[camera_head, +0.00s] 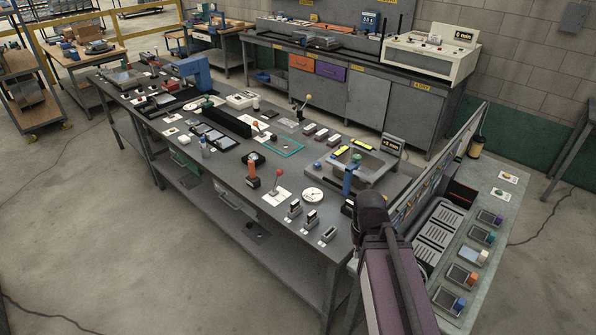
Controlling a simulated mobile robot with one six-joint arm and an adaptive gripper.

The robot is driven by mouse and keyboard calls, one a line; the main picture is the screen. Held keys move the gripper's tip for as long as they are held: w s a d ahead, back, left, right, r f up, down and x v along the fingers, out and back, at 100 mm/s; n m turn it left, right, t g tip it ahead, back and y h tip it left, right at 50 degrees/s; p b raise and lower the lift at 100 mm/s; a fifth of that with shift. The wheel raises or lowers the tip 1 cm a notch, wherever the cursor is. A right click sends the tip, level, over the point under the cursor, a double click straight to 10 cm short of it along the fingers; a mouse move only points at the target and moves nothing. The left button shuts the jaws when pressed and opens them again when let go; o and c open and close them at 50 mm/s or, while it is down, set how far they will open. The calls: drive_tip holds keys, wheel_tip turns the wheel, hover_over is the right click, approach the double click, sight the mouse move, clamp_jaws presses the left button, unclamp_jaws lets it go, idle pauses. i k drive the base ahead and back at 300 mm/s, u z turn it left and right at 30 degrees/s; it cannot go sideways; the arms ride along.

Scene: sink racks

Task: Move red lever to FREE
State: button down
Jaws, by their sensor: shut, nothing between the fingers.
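A small lever with a red ball knob (279,172) stands on a white plate (283,194) near the front edge of the long grey bench, right of centre. Another small lever with a reddish knob (256,123) stands farther back on the bench. Any FREE marking is too small to read, and I cannot tell which of the two is meant. My arm rises from the bottom right and ends in view at a dark joint over the bench's near right end. My gripper's fingers do not show.
An orange-handled device (252,174) stands left of the near red-knobbed lever, and a round white dial (313,195) right of it. A blue post (348,181) stands near my arm. A side table (480,262) with several coloured blocks lies to the right.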

sight(279, 171)
drive_tip(key=u, duration=0.15)
drive_tip(key=i, duration=0.9)
drive_tip(key=z, duration=0.05)
